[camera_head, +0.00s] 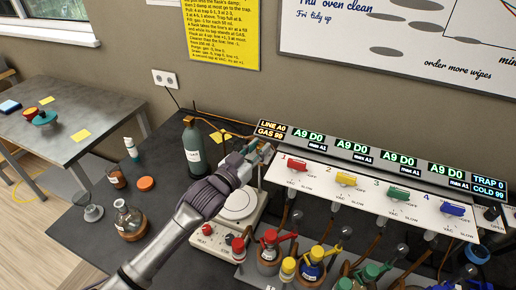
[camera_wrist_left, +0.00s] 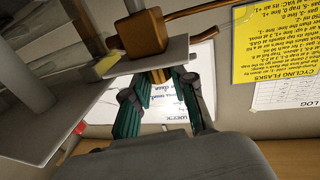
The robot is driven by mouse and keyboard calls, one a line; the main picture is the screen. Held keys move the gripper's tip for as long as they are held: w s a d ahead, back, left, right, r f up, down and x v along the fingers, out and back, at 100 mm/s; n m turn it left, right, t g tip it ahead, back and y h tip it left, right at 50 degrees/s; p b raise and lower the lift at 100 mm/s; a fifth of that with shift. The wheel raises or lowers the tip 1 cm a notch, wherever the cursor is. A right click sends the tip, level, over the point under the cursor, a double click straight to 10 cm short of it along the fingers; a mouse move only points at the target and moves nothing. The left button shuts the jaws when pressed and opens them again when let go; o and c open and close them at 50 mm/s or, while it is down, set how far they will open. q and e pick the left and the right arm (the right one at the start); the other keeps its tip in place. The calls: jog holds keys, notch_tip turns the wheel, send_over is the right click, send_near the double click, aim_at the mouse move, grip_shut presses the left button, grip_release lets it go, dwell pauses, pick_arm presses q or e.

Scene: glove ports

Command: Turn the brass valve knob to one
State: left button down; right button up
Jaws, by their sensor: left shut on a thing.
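In the head view my left gripper (camera_head: 258,155) reaches in from lower left to the left end of the valve panel, just below the LINE and GAS display. In the left wrist view its two dark green fingers (camera_wrist_left: 160,90) close around the brass valve knob (camera_wrist_left: 158,76). The knob shows only partly between the fingers, beneath a pale plate and a brass block (camera_wrist_left: 143,35). In the head view the gripper hides the knob, and I cannot read its setting. My right gripper is not in view.
The panel (camera_head: 340,193) carries red, yellow, green and blue handles. Several flasks with coloured caps stand below it. A grey-green bottle (camera_head: 194,148) and a white hotplate (camera_head: 236,205) stand close to my left arm. Glassware (camera_head: 129,218) stands at the left.

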pick_arm(q)
jog(key=shift+w+a+m+g+h, duration=0.1)
jog(key=shift+m+g+h, duration=0.2)
jog(key=shift+m+h, duration=0.1)
jog(key=shift+w+a+f+m+g+h+b, duration=0.1)
jog(key=shift+a+m+g+h+b, duration=0.05)
jog(key=shift+m+g+h+b, duration=0.75)
jog(key=m+g+h+b, duration=0.2)
jog(key=g, duration=0.1)
jog(key=m+g+h+b, duration=0.1)
jog(key=m+g, duration=0.1)
jog(key=shift+w+h, duration=0.25)
jog(key=shift+h, duration=0.15)
jog(key=m+g+b, duration=0.2)
jog(key=g+b, duration=0.1)
jog(key=m+g+h+b, duration=0.1)
jog(key=m+g+b, duration=0.1)
jog(key=g+b, duration=0.2)
jog(key=shift+w+f+h, duration=0.15)
jog(key=shift+h, duration=0.15)
jog(key=shift+r+m+g+b, duration=0.25)
jog(key=shift+m+g+b, duration=0.35)
jog(key=shift+g+b, duration=0.3)
jog(key=c, duration=0.9)
grip_release()
jog(key=shift+c, duration=0.2)
